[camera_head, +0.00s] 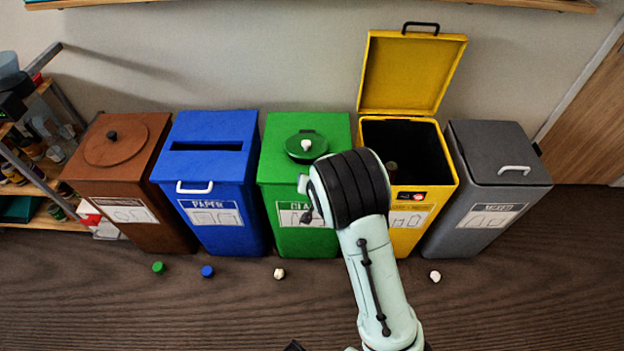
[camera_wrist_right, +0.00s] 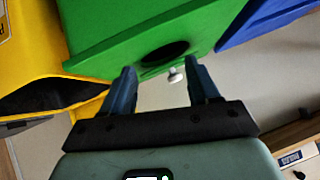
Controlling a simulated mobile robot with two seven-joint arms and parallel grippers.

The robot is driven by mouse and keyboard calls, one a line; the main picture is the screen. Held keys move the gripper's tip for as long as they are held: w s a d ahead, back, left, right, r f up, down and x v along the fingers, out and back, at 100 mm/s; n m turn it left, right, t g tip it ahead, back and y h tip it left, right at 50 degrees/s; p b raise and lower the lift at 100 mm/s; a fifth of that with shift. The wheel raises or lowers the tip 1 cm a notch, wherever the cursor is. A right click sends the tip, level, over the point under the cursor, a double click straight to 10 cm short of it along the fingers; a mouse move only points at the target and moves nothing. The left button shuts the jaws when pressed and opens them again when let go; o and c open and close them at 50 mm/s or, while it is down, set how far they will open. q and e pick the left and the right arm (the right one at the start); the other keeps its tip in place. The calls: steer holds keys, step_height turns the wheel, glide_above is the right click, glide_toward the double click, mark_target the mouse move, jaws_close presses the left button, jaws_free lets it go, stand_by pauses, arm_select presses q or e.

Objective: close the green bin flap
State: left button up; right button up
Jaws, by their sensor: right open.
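The green bin (camera_head: 279,209) stands in the middle of the row. Its round green flap (camera_head: 308,154) with a white knob (camera_head: 306,145) is on the top; in the right wrist view a dark round opening (camera_wrist_right: 164,53) shows uncovered in the green bin (camera_wrist_right: 125,28), so the flap looks raised. The white knob (camera_wrist_right: 175,76) also shows there, between the finger tips and apart from them. My right gripper (camera_wrist_right: 160,79) is open and empty, close to the bin's top. In the head view my right arm hides it and part of the bin. My left gripper is not seen.
A brown bin (camera_head: 120,190) and blue bin (camera_head: 211,185) stand left of the green one. A yellow bin (camera_head: 432,190) with its lid (camera_head: 412,75) raised and a grey bin (camera_head: 490,195) stand to the right. Small caps lie on the floor (camera_head: 190,315) in front.

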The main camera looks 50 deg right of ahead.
steer(key=p+v, duration=0.7)
steer(key=v, duration=0.6)
steer(key=shift+p, duration=0.4)
steer(key=shift+s+a+r, duration=0.1)
steer(key=shift+s, duration=0.05)
